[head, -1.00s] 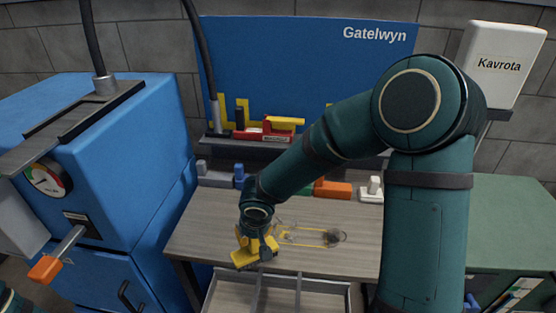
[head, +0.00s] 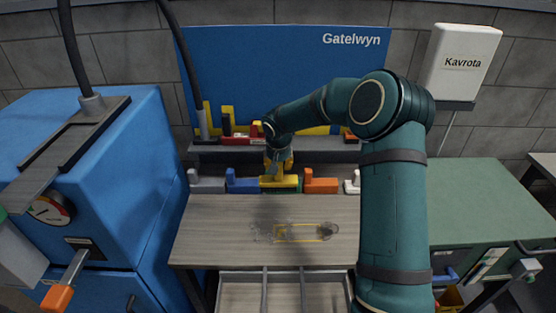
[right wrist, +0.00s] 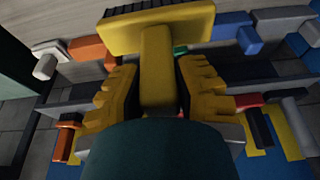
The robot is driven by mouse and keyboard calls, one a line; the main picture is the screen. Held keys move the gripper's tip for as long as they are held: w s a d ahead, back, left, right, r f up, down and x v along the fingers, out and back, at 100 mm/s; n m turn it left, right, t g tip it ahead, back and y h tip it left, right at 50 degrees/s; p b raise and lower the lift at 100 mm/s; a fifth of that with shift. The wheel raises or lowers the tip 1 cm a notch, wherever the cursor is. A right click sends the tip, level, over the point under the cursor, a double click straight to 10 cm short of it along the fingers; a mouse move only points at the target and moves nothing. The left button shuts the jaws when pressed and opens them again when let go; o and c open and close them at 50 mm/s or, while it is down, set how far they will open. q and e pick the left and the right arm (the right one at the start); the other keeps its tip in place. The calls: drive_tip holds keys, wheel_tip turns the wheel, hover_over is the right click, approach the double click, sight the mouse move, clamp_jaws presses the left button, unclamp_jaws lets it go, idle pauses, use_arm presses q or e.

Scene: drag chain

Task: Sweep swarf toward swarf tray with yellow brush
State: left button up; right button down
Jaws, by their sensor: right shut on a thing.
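My right gripper (head: 279,160) is shut on the yellow brush (head: 278,182) and holds it at the back of the table, by the row of coloured blocks with handles. In the right wrist view the brush's handle (right wrist: 157,75) lies between my yellow fingers, with its wide head (right wrist: 155,25) beyond the fingertips. Swarf (head: 328,231) lies on the table in a dark clump, with thin wisps (head: 262,233) to the left. A yellow outline (head: 295,240) runs between them. I cannot tell which thing is the swarf tray. My left gripper is not in view.
An open drawer (head: 265,280) with dividers sits below the table's front edge. Grey, blue and orange (head: 321,185) handled blocks line the table's back, under a shelf (head: 215,152). A blue machine (head: 115,180) stands left. The wooden tabletop (head: 210,220) is otherwise clear.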

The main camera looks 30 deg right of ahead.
sight(277, 176)
drive_tip(key=shift+f+b, duration=1.25)
drive_tip(key=shift+f, duration=1.25)
drive_tip(key=shift+a, duration=0.1)
